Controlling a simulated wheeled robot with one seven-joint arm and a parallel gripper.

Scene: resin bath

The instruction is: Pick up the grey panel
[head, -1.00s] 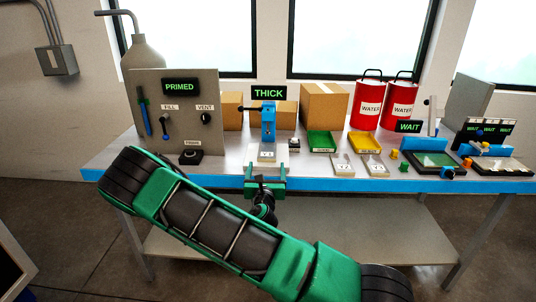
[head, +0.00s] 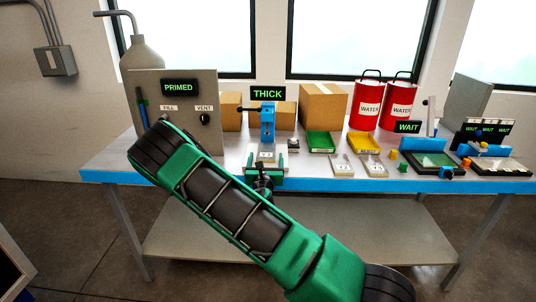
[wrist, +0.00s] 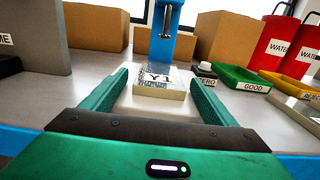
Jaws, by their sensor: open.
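A small greyish panel marked with what reads like Y1 (wrist: 157,76) lies on a pale block (wrist: 160,92) under the blue gauge (wrist: 172,35), in the wrist view. I take this for the grey panel; its colour is hard to judge. In the head view the panel (head: 267,155) is small, at the foot of the blue gauge (head: 268,120) below the THICK display. My gripper (head: 265,168) is open at the bench's front edge. In the wrist view its green fingers (wrist: 160,86) reach forward on either side of the block, with nothing visibly clamped.
The gauge post stands just behind the panel. To the right are a small button box (head: 293,145), a green tray (head: 320,142), a yellow tray (head: 363,142) and two pale labelled pieces (head: 342,166). A grey pump panel (head: 205,90) stands left.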

